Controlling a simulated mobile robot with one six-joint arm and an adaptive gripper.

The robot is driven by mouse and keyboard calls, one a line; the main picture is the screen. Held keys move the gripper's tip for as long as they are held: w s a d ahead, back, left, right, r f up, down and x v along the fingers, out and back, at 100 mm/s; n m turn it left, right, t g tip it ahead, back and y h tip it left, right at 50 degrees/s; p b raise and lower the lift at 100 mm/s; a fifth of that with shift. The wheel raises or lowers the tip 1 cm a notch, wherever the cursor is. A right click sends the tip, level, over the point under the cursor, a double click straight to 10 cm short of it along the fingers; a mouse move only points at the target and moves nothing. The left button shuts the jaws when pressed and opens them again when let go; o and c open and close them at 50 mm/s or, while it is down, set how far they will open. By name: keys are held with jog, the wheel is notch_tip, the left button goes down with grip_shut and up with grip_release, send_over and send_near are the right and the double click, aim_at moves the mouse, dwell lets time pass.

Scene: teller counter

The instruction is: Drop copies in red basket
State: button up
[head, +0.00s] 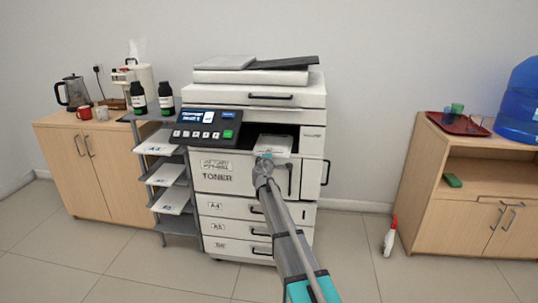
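A small stack of white paper (273,145), perhaps the copies, shows in the dark output slot of the copier (238,183). My arm reaches up from the bottom of the head view, and my gripper (265,161) is at the front edge of this paper. The fingers are small and partly hidden by the wrist, so I cannot tell whether they are apart from the paper or closed on it. I see no red basket in this view; a flat red tray (447,124) with cups lies on the right cabinet.
A grey rack (178,227) with paper shelves stands left of the copier, beside a wooden cabinet (120,180) with a kettle (74,92) and mugs. The right cabinet (455,215) bears a blue water bottle (520,105). A spray bottle (389,240) stands on the otherwise clear floor.

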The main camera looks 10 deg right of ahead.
grip_shut()
jog(key=shift+r+p, duration=1.35)
jog(key=shift+f, duration=0.1)
jog(key=s+a+r+p, duration=0.2)
jog(key=s, duration=0.4)
jog(key=s+a+r+p, duration=0.2)
jog(key=s+r+p, duration=0.1)
jog(key=s, duration=0.4)
jog(key=shift+s+a, duration=0.15)
jog(key=shift+a, duration=0.05)
